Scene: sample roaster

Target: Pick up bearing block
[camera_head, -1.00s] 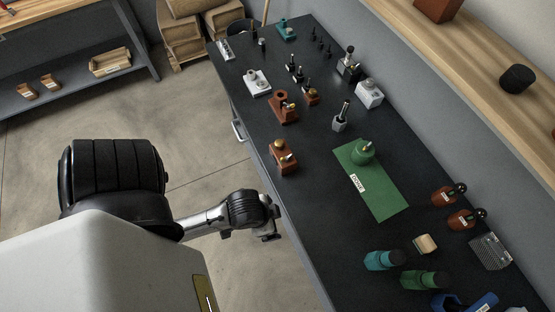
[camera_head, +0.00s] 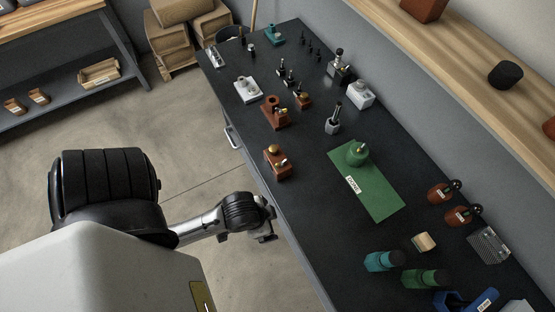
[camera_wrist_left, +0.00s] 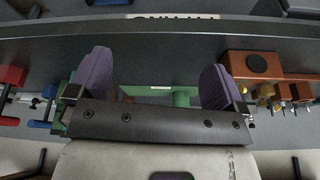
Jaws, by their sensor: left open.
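No part is labelled as the bearing block. A red-brown block with an upright bored end (camera_head: 275,112) stands along the bench's front side and may be it. A smaller red-brown block with a brass knob (camera_head: 277,163) stands nearer me. A red-brown block with a dark round top (camera_wrist_left: 257,65) shows at right in the left wrist view, with brass pieces beside it; which block this is I cannot tell. My left gripper (camera_head: 268,228) is beside the bench's front edge, apart from the blocks. In the wrist view its purple fingers (camera_wrist_left: 155,78) are spread and empty.
A green mat (camera_head: 375,197) with a green part lies mid-bench. Small dark parts crowd the far end. A wooden shelf (camera_head: 470,75) runs behind.

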